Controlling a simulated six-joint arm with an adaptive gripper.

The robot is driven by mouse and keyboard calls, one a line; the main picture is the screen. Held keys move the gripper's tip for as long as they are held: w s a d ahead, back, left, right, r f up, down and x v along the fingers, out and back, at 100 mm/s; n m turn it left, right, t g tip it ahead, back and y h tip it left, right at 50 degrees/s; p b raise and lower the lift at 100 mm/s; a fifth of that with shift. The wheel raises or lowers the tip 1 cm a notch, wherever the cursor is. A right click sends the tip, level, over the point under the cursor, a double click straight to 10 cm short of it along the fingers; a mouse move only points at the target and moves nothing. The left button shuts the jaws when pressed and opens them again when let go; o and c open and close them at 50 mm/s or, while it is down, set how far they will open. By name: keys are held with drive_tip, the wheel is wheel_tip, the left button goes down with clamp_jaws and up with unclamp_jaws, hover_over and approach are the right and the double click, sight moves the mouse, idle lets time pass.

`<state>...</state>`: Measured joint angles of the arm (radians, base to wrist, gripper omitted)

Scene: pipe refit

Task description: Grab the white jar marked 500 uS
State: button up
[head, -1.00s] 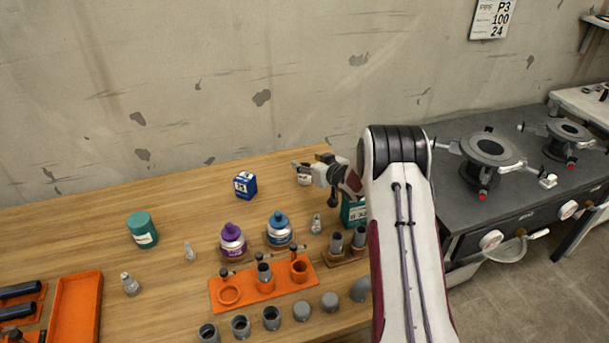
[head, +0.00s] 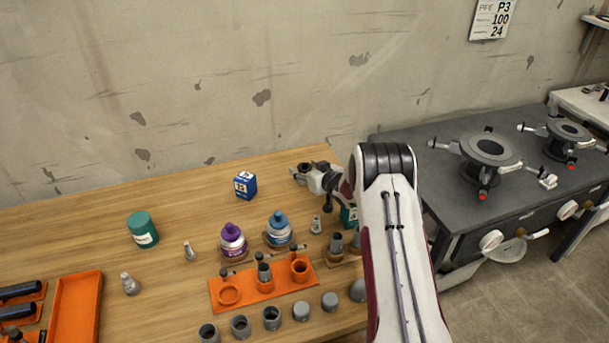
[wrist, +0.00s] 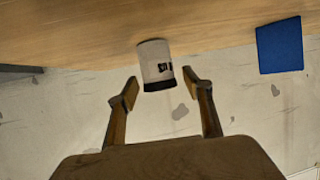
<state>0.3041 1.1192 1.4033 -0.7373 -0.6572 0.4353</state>
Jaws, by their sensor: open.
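A white jar (wrist: 155,62) with a dark band at one end and a small dark label mark shows in the wrist view. Its marking is too small to read. My gripper (wrist: 161,88) is open, its two fingertips on either side of the jar's banded end, with gaps visible; I cannot tell how far in depth the jar is from them. In the head view my gripper (head: 299,173) is over the back right of the wooden table, and it hides most or all of the jar.
A blue box (head: 245,185) stands left of my gripper; it also shows in the wrist view (wrist: 279,45). Blue-capped (head: 279,229) and purple-capped (head: 233,242) bottles stand nearer the front. A green jar (head: 142,230) is farther left. The concrete wall (head: 180,90) rises behind the table.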

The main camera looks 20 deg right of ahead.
drive_tip(key=shift+w+f, duration=0.15)
drive_tip(key=shift+w, duration=0.1)
idle(0.4)
drive_tip(key=c, duration=1.2)
